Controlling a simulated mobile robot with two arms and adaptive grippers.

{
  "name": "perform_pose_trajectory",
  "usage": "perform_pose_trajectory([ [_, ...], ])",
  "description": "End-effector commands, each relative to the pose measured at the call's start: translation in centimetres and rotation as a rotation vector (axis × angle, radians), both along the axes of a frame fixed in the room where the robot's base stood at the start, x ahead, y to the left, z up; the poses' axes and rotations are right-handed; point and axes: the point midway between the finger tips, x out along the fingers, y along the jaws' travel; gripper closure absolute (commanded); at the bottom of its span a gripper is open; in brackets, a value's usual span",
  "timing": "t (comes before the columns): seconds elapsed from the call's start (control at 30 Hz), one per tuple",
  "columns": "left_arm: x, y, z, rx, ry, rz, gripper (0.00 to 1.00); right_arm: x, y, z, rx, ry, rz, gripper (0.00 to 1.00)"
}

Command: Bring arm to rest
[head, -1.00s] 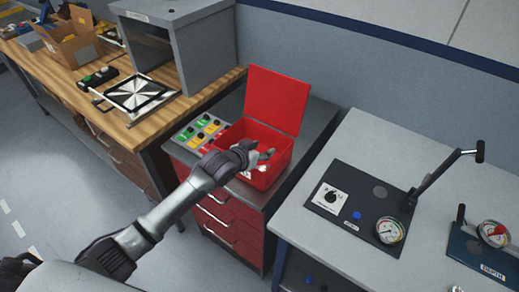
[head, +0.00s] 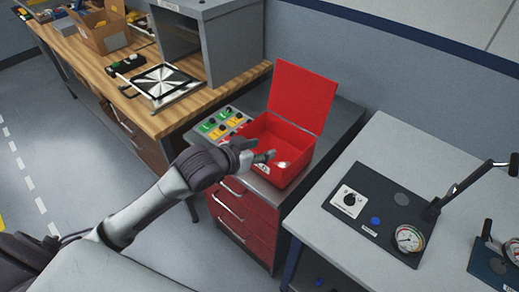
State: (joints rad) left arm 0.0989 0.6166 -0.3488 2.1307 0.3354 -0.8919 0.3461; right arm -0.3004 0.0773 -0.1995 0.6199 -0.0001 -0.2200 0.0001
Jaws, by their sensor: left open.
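My left gripper (head: 256,156) is open at the front left rim of the open red box (head: 295,154). Its arm comes in from the lower left. Part of the box's left front side is hidden behind the gripper. A small pale object (head: 283,164) lies inside the box; it is too small to identify. The box's lid (head: 303,95) stands raised at the back. My right gripper is not in view.
The box stands on a red drawer cabinet (head: 245,219) beside a panel with coloured buttons (head: 220,124). A grey table (head: 330,232) on the right carries a gauge press (head: 375,215). A wooden bench (head: 160,122) holds a grey cabinet (head: 232,45). Floor at left is clear.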

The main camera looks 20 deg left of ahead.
Motion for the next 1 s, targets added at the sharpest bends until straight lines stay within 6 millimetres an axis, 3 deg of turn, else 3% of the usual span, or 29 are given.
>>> perform_pose_trajectory([
  [0.47,-0.6,-0.2,-0.7,0.005,0.017,0.002,0.50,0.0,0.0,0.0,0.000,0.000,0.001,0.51],
  [0.57,-3.2,-0.8,-2.9,0.023,0.086,0.012,0.50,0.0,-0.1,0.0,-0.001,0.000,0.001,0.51],
  [0.73,-10.8,-0.9,-7.8,0.093,0.287,0.061,0.50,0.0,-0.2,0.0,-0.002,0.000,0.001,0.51],
  [1.0,-20.0,0.3,-11.3,0.170,0.538,0.124,0.50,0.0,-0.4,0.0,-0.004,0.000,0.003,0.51],
])
